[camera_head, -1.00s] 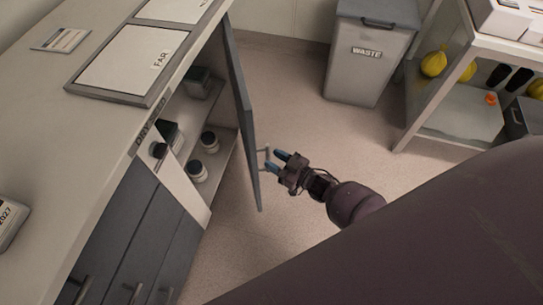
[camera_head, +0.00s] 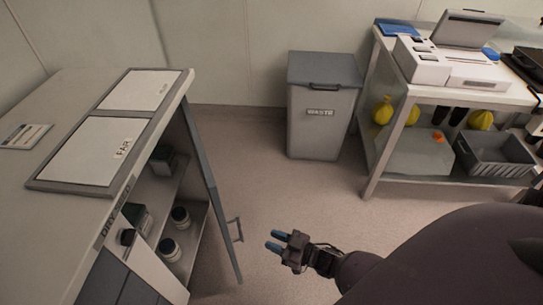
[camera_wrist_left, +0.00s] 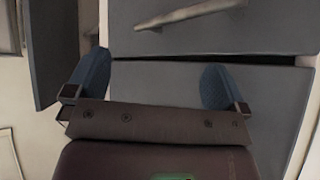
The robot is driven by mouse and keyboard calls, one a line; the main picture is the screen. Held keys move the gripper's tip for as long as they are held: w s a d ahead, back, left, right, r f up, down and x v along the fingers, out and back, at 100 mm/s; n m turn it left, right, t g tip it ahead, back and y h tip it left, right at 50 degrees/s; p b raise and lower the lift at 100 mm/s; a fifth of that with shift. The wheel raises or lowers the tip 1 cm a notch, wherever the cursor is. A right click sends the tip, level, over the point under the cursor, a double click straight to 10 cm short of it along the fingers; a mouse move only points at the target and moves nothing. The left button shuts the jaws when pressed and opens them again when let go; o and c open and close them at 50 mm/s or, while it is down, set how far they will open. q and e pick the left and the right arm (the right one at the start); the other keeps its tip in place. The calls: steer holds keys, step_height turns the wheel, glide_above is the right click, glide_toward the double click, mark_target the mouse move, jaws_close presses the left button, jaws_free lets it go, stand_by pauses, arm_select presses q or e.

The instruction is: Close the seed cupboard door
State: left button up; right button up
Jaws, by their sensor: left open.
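The seed cupboard door (camera_head: 207,190) stands open in the head view, a dark grey panel swung out from the counter, with a bar handle (camera_head: 238,230) on its outer face. Jars (camera_head: 170,248) and small dark boxes sit on the shelves inside. My right gripper (camera_head: 277,241) is just right of the handle, its two blue fingertips apart and pointing left, with nothing visible between them. It looks clear of the handle. My left gripper (camera_wrist_left: 150,85) shows only in the left wrist view, open and empty, in front of grey drawer fronts (camera_wrist_left: 215,100) with a bar handle above.
A grey waste bin (camera_head: 322,110) stands behind against the wall. A metal shelf table (camera_head: 372,185) at the right carries a white device (camera_head: 440,65) and a grey crate (camera_head: 497,155). The counter (camera_head: 50,110) is on the left. Open floor lies between.

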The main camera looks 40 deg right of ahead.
steer(key=w+d+r, duration=0.1)
steer(key=w+r, duration=0.1)
steer(key=w+d+r+n, duration=0.1)
steer(key=r, duration=0.1)
steer(key=w+d+r+n+y+p, duration=0.1)
steer(key=w, duration=0.1)
steer(key=shift+w+d+r, duration=0.3)
steer(key=shift+w+r, duration=0.05)
steer(key=shift+r, duration=0.05)
jaws_close()
steer(key=w+d+r+n+g+y+p, duration=0.1)
steer(key=w+d+r+n+g+y, duration=0.15)
steer(key=r+n, duration=0.8)
steer(key=w+d+r+n+g+y, duration=0.2)
steer(key=w+r+n+g+y, duration=0.3)
steer(key=n, duration=1)
arm_select(q)
steer(key=r, duration=0.1)
steer(key=r+p, duration=0.1)
steer(key=r, duration=0.1)
steer(key=shift+w, duration=0.25)
arm_select(e)
steer(key=s+a+r+n+g, duration=0.2)
steer(key=a+n+g, duration=0.2)
steer(key=a+n, duration=1.1)
steer(key=n, duration=0.3)
